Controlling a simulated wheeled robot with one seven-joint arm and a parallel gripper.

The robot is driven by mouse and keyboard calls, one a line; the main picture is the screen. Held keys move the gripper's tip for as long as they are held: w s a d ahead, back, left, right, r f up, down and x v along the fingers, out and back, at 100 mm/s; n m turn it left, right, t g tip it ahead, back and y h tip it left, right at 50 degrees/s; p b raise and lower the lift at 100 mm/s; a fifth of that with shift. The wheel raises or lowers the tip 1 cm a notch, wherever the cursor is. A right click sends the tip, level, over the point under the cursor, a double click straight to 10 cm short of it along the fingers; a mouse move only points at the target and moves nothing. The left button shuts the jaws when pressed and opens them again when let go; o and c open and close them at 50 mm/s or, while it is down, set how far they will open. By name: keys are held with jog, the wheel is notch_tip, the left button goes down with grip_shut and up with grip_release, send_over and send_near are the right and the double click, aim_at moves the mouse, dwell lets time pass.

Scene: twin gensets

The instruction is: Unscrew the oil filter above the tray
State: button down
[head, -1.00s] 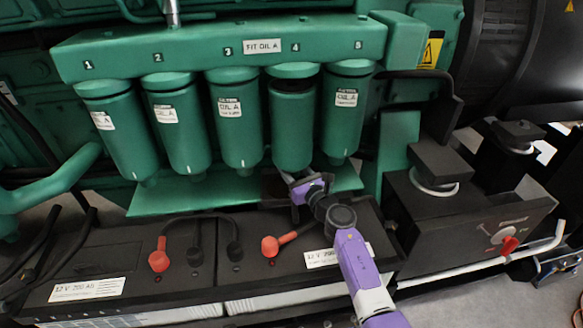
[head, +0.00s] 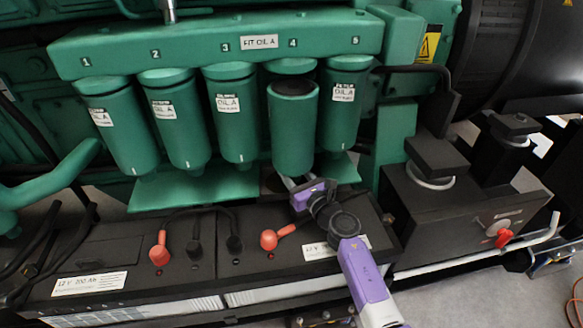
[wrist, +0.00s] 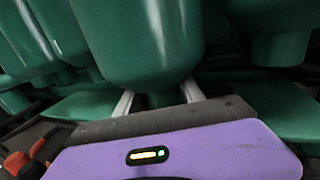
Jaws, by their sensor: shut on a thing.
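The green oil filter under number 4 (head: 293,135) is apart from its mount (head: 290,66) on the header. Its dark open top shows, and it hangs upright, lower and nearer than its neighbours. My gripper (head: 299,184) is below it, shut on its narrow lower end. In the wrist view the two pale fingers of my gripper (wrist: 158,99) flank that end under the green filter body (wrist: 140,40). The green tray (head: 195,190) lies under the filter row; its right part is partly hidden by the held filter and my gripper.
Filters 1 (head: 128,135), 2 (head: 180,130), 3 (head: 236,120) and 5 (head: 342,115) hang close on the green header (head: 195,45). Batteries with red terminals (head: 268,239) lie in front. A dark box with a red switch (head: 503,238) stands right.

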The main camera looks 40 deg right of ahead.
jog(key=s+a, duration=0.9)
jog(key=s, duration=0.5)
jog(key=shift+a+r+b, duration=0.2)
jog(key=shift+a+b, duration=0.1)
jog(key=shift+b, duration=0.1)
dwell(2.1)
jog(key=shift+s, duration=0.1)
dwell(0.3)
